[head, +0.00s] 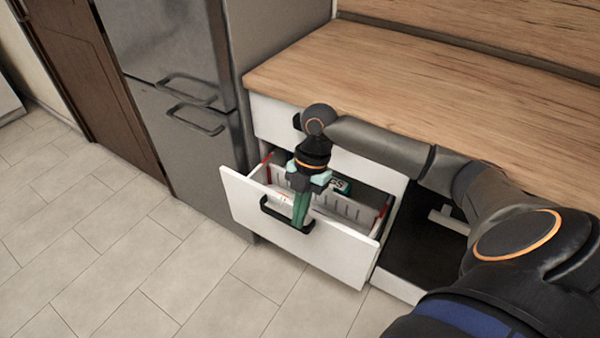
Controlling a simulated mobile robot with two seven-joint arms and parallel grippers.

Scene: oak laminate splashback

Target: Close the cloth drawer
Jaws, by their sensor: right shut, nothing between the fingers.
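The cloth drawer (340,255) is the low white drawer under the counter, pulled part way out. It has a black bar handle (268,208) on its front. Inside show a white slotted divider or basket (345,210) and a dark, lettered item (338,186). My right gripper (301,222) points down over the drawer front, its green fingers shut with nothing between them. The fingers overlap the handle in the picture; whether they touch it I cannot tell. My left gripper is not in view.
The wooden counter (400,80) runs above the drawer. A steel fridge (175,60) stands to the left, close to the drawer. An open dark compartment (415,250) lies to the right. The tiled floor (180,280) in front is clear.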

